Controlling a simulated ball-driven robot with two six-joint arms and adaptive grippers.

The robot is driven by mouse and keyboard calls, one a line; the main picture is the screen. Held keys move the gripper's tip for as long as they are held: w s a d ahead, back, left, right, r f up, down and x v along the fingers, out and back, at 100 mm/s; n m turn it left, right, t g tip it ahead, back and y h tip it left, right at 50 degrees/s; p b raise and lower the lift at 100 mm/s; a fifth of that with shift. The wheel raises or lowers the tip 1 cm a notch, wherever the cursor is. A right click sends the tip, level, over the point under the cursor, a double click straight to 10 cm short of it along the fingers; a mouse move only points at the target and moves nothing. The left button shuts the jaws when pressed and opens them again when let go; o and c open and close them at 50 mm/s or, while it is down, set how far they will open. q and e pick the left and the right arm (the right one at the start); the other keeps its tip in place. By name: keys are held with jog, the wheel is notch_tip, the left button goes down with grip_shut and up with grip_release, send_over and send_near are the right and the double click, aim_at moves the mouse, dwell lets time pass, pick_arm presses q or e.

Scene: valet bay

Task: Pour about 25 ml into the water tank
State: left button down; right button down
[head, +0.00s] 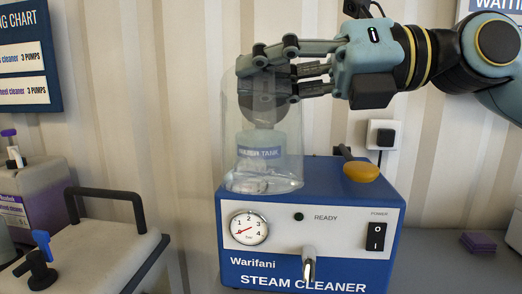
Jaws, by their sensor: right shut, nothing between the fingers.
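The water tank (258,152), a pale vessel with a blue label, stands on the left of the blue steam cleaner's top (345,188). A clear cylinder (286,169) shows around or in front of it, with what looks like a little clear liquid near its bottom. I cannot tell whether the cylinder is part of the tank. A dark round shape (263,106) shows above the label, through the clear wall. My right gripper (267,77) comes in from the right. Its fingers are shut and empty, overlapping the cylinder's upper part. My left gripper is not in view.
The cleaner has a gauge (249,228), a power switch (376,237), a metal front lever (309,264) and a yellow-orange knob (361,171). A black-handled white unit (85,250) stands left. A purple pad (479,242) lies on the grey surface at right.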

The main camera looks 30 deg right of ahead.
aim_at(261, 124)
jog(key=s+f+n+p, duration=0.1)
jog(key=s+a+f+n+p, duration=0.1)
jog(key=p, duration=0.1)
jog(key=s+f+n+p, duration=0.1)
jog(key=p, duration=0.1)
jog(key=shift+s+a+f+t, duration=0.3)
jog(key=shift+s+a+f, duration=0.05)
jog(key=shift+f, duration=0.05)
jog(key=f+n, duration=0.1)
jog(key=s+f+n, duration=0.1)
jog(key=a+f+b, duration=0.1)
jog(key=shift+s+f+n+t+y, duration=0.15)
jog(key=shift+s+n+t+y, duration=0.15)
jog(key=shift+s+n, duration=0.1)
jog(key=shift+s+a+f+n+b, duration=0.1)
jog(key=shift+s+f+n+b, duration=0.1)
jog(key=shift+f+n, duration=0.2)
jog(key=shift+s+a+f+n+b, duration=0.1)
jog(key=shift+s+f+n+b, duration=0.1)
jog(key=shift+f+n, duration=0.2)
